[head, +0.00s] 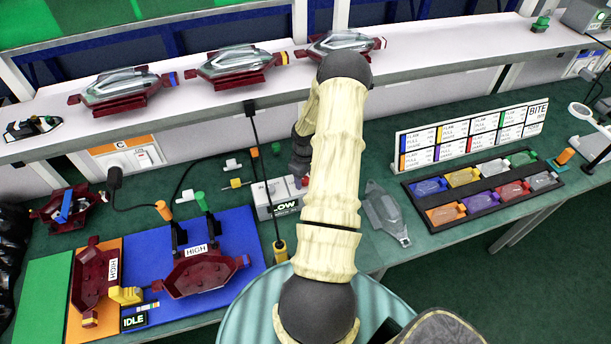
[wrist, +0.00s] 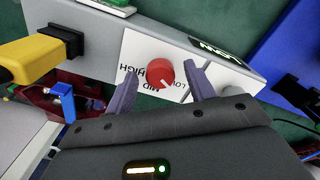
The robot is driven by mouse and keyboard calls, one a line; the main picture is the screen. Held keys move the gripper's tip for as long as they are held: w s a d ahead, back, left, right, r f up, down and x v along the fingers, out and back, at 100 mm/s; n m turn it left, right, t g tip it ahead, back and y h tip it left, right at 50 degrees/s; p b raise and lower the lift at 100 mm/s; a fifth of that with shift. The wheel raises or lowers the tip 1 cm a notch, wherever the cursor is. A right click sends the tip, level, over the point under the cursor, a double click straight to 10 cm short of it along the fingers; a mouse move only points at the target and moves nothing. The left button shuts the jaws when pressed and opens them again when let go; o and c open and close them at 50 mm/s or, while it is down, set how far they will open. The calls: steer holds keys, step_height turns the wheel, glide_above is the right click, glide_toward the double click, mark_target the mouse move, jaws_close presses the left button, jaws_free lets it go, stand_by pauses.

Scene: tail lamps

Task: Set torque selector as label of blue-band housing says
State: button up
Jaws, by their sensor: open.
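The knob's white mark points down-right, on the LOW side of MID. My gripper (wrist: 161,71) is open, one finger on each side of the knob; contact cannot be told.
Another housing (head: 95,276) labelled HIGH stands on the orange mat, left of the blue mat (head: 150,245). Clear-topped housings (head: 235,65) line the shelf. A black tray (head: 480,205) of coloured lamps and a grey lamp part (head: 385,212) lie right of my arm.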

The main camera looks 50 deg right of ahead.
steer(key=c, duration=1)
steer(key=shift+m, duration=0.4)
steer(key=m+b, duration=0.2)
steer(key=m, duration=0.2)
steer(key=shift+b, duration=0.4)
steer(key=m+b, duration=0.2)
steer(key=m, duration=0.3)
steer(key=shift+w+m, duration=0.1)
steer(key=shift+m, duration=0.3)
steer(key=m+b, duration=0.1)
steer(key=m, duration=0.2)
steer(key=shift+m+b, duration=0.3)
steer(key=shift+b, duration=0.05)
steer(key=m, duration=0.3)
steer(key=shift+m+b, duration=0.3)
steer(key=shift+b, duration=0.05)
steer(key=m, duration=0.6)
steer(key=shift+r, duration=0.1)
